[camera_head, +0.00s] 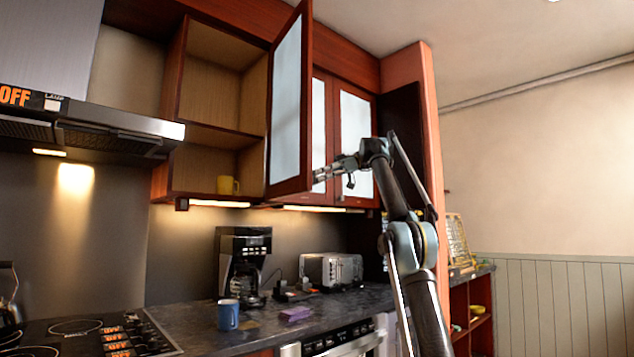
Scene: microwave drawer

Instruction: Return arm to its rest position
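My arm rises from the lower right, and my gripper (318,181) is at its upper end, pointing left. The gripper is at the lower right edge of the open cabinet door (287,110). I cannot tell whether it touches the door. The fingers are small and partly merge with the door edge, so their opening is unclear. The open upper cabinet (210,95) is to the left of the door, with a yellow mug (227,185) on its bottom shelf.
On the counter (270,332) stand a coffee maker (243,262), a toaster (332,269), a blue mug (228,314) and a purple item (296,313). A range hood (90,130) and stove (80,335) are at left. The right wall area (540,170) is free.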

